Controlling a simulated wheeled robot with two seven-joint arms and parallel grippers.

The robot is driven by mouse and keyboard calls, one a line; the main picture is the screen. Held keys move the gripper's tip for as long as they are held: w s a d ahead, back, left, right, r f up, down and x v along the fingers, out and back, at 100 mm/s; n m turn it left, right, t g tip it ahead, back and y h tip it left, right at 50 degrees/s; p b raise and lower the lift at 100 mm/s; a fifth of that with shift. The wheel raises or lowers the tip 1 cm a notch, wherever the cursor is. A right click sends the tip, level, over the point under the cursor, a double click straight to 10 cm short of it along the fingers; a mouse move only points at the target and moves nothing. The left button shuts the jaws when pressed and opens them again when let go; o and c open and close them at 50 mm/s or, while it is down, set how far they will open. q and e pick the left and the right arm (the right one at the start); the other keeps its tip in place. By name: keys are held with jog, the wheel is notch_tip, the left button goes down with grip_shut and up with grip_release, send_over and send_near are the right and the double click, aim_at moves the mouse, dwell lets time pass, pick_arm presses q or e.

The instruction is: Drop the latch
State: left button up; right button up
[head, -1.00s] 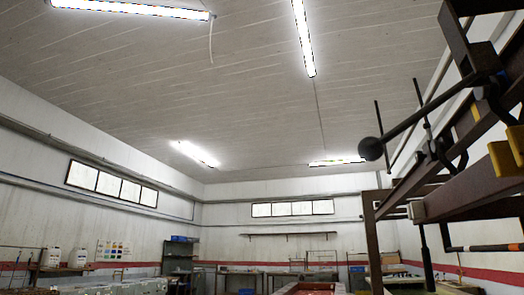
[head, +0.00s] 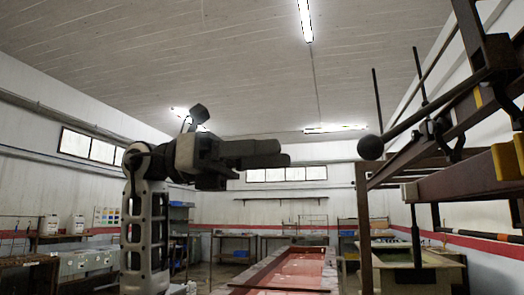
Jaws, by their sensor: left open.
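A dark lever (head: 432,108) with a round ball knob (head: 370,147) juts out from the brown steel rack (head: 450,184) on the right in the head view. It slopes from its upper right mount down to the knob; it looks like the latch. My left gripper (head: 284,154) is in the middle, pointing right, its fingers seen from the side and open. Nothing shows between them. It is left of the knob at about the same height in the picture, with a clear gap. My right gripper is not in view.
Hooks (head: 456,142) and thin upright rods (head: 376,98) stand by the rack near the lever. A yellow block (head: 506,160) sits at the right edge. A long red-topped trough (head: 300,268) lies below. The space between gripper and knob looks clear.

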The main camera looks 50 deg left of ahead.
aim_at(371, 148)
pick_arm(q)
jog(key=p+x, duration=0.1)
jog(key=x, duration=1.2)
jog(key=shift+w+d+r, duration=0.15)
jog(key=shift+w+d, duration=0.05)
jog(key=shift+d, duration=0.05)
jog(key=c, duration=0.9)
